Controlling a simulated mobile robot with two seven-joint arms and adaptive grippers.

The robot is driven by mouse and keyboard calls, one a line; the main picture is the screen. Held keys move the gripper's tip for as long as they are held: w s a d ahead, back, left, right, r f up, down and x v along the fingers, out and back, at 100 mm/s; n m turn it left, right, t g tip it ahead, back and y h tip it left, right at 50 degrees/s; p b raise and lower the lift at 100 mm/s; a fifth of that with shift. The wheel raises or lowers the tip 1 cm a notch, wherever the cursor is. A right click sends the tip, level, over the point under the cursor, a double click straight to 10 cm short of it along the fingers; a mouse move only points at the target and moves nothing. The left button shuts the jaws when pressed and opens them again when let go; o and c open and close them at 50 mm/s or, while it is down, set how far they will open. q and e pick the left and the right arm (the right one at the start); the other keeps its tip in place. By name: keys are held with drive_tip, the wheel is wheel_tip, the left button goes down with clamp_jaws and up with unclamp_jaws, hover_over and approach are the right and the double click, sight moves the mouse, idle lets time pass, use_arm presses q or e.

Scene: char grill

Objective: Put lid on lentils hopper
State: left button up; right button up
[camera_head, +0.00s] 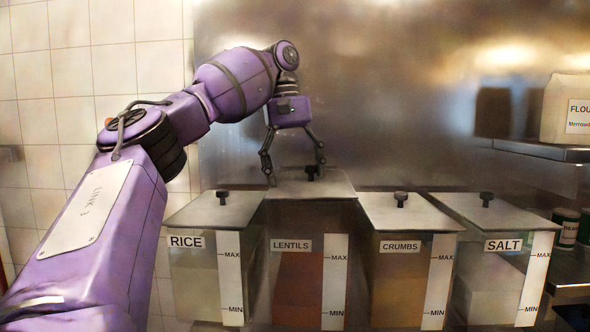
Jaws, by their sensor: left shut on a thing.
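The lentils hopper (290,275) stands second from the left in the row, with a LENTILS label and reddish-brown contents behind its clear front. Its metal lid (315,189) with a black knob (311,173) sits higher than the neighbouring lids, over the rear part of the hopper, with its front edge apart from the hopper's front top edge. My left gripper (295,172) reaches down from above and is shut on the lid. Its fingers are spread, one at the lid's left side and one by the knob. The exact contact is too small to tell. My right gripper is out of view.
The rice hopper (196,282) stands on the left, the crumbs hopper (399,285) and salt hopper (484,291) on the right, all lidded. A metal wall rises close behind. A flour bag (566,110) stands on a shelf at the right. Free room lies above the lids.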

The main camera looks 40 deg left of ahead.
use_arm(q)
drive_tip(key=shift+s+d+f, duration=0.2)
drive_tip(key=shift+s+f, duration=0.05)
drive_tip(key=shift+f, duration=2.4)
drive_tip(key=shift+w, duration=0.1)
drive_tip(key=o, duration=1.4)
drive_tip(key=shift+s+a+r, duration=0.1)
drive_tip(key=shift+a+r, duration=0.2)
drive_tip(key=shift+r, duration=1.65)
drive_tip(key=shift+s+a+r, duration=0.1)
drive_tip(key=shift+a+r, duration=0.25)
drive_tip(key=shift+r, duration=1.65)
drive_tip(key=shift+s+a+r, duration=0.1)
drive_tip(key=shift+a+r, duration=0.2)
drive_tip(key=shift+r, duration=1.65)
